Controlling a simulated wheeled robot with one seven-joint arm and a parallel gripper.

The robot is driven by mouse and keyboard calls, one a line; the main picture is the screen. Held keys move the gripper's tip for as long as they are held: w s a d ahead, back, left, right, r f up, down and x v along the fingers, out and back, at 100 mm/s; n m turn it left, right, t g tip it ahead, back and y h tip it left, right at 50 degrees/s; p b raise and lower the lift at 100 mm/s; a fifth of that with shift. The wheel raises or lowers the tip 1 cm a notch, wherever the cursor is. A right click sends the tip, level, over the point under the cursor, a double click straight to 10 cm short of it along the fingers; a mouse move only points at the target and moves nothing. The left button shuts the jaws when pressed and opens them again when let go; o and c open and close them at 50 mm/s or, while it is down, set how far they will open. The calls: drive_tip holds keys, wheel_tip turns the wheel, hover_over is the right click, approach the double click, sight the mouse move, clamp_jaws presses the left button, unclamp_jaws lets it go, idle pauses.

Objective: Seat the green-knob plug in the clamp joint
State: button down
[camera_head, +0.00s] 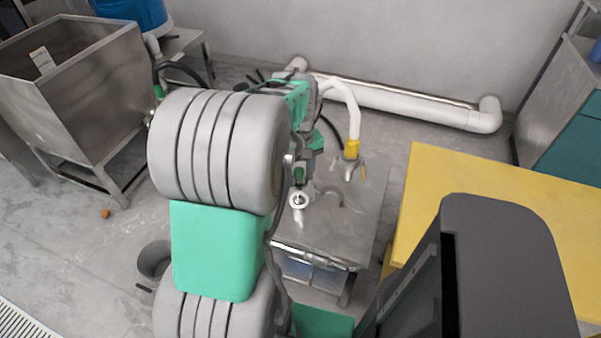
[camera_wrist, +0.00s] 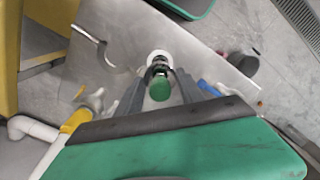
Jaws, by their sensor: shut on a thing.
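The green-knob plug (camera_wrist: 160,89) is between the two grey fingers of my gripper (camera_wrist: 160,75) in the wrist view. The gripper is shut on it. In the head view the green knob (camera_head: 299,174) shows small beside my arm. The clamp joint, a pale round fitting (camera_head: 298,200), is on the metal table, just below the knob in the picture. In the wrist view its white rim (camera_wrist: 160,54) shows right behind the plug, nearly in line with it. The plug's lower end is hidden, so I cannot tell whether it touches the joint.
The metal table (camera_head: 345,222) also carries a white hose with a yellow end (camera_head: 351,149) and a curved metal handle (camera_wrist: 90,36). A yellow table (camera_head: 480,180) stands to the right. A steel bin (camera_head: 75,95) stands at the left. A grey cup (camera_head: 154,259) is on the floor.

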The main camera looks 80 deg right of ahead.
drive_tip(key=b, duration=0.3)
hover_over(299, 199)
drive_tip(key=shift+d+f, duration=0.1)
drive_tip(key=shift+f, duration=2.8)
drive_tip(key=shift+f, duration=0.8)
drive_tip(key=c, duration=0.7)
unclamp_jaws()
drive_tip(key=shift+o, duration=0.2)
wheel_tip(299, 199, up, 8)
drive_tip(key=shift+f, duration=0.1)
